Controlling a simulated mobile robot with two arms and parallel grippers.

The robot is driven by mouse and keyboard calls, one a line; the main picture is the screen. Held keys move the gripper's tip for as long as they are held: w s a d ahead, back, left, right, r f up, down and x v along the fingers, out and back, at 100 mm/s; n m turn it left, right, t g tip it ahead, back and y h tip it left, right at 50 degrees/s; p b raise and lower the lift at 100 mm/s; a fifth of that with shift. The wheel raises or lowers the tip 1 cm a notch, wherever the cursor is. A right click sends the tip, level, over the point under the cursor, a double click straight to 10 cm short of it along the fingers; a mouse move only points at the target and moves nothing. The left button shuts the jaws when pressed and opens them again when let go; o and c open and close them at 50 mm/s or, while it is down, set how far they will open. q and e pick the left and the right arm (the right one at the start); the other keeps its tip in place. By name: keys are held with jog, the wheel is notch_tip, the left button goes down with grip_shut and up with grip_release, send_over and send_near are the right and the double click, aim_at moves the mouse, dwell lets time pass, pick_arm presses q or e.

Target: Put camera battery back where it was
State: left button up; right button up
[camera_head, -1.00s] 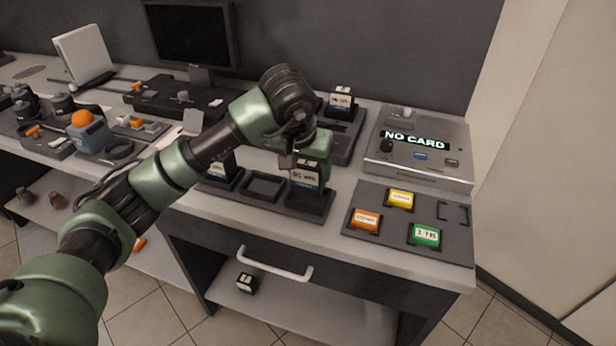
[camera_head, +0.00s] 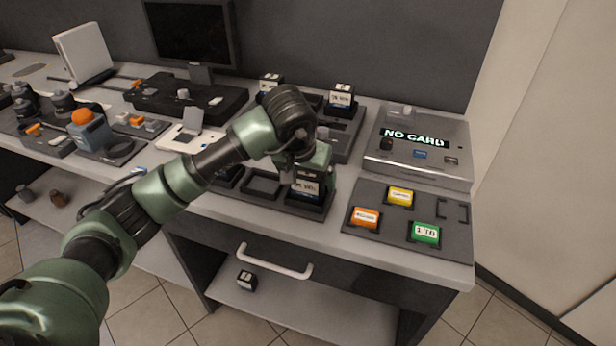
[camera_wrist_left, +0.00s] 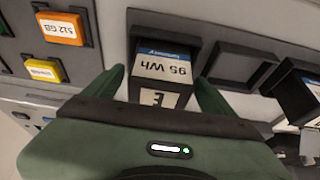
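The camera battery (camera_head: 305,187), a dark block with a white and blue "95 Wh" label, stands upright in the right end of the front tray (camera_head: 318,214). In the left wrist view the battery (camera_wrist_left: 162,68) lies between the two green fingers. The battery's lower end is hidden inside the tray. My right gripper is not in view.
An empty slot (camera_head: 263,184) is left of the battery. Another battery (camera_head: 341,97) stands in the rear rack. To the right are a holder with orange (camera_head: 365,217), yellow (camera_head: 400,196) and green (camera_head: 425,232) cards and a "NO CARD" device (camera_head: 420,165). A block (camera_head: 246,281) lies on the lower shelf.

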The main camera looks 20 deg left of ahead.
pick_arm(q)
jog(key=shift+r, duration=0.4)
jog(key=b+v, duration=0.1)
jog(key=v, duration=1)
jog(key=shift+s+r, duration=0.2)
jog(key=shift+s, duration=0.05)
jog(key=shift+f, duration=0.1)
